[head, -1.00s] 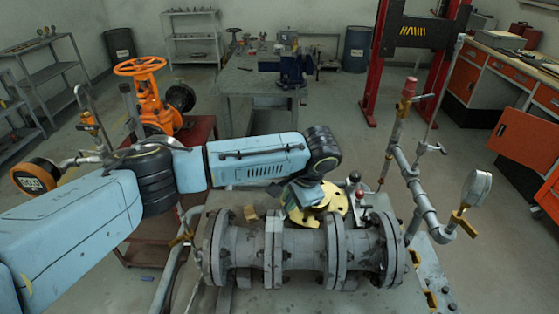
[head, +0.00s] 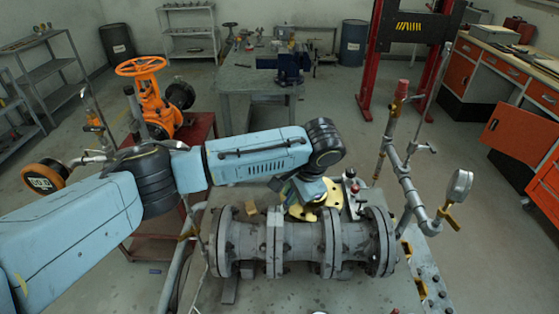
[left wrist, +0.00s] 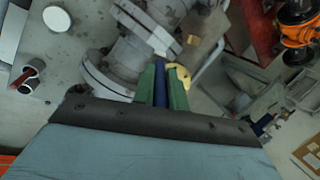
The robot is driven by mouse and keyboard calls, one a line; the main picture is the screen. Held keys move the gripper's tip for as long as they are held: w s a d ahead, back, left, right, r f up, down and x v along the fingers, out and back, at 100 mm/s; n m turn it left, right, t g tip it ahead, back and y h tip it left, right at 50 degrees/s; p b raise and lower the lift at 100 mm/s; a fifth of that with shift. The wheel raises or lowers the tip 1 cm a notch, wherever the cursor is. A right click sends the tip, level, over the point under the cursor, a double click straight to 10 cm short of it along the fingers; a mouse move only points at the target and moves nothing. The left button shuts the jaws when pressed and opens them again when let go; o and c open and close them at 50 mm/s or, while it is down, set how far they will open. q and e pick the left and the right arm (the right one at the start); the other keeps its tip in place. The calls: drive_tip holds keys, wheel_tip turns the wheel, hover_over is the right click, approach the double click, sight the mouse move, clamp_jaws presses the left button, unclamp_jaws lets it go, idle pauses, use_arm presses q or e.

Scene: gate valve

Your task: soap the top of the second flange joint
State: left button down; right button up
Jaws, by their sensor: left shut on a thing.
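A grey flanged pipe (head: 305,245) lies across the bench, with several bolted flange joints along it. The second joint from the left (head: 274,240) has a bare top in the head view. The pipe's flanges (left wrist: 106,82) show to the left of the fingers. My right gripper is not in view.
A thin pipe stand with a gauge (head: 460,185) rises at the right of the pipe. A small red-topped fitting (head: 350,175) stands behind it. An orange valve (head: 148,95) is on a red cart at the left. A small tan block (head: 250,208) lies behind the pipe.

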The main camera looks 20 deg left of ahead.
use_arm(q)
drive_tip(key=shift+r, duration=1.45)
drive_tip(key=shift+f, duration=0.1)
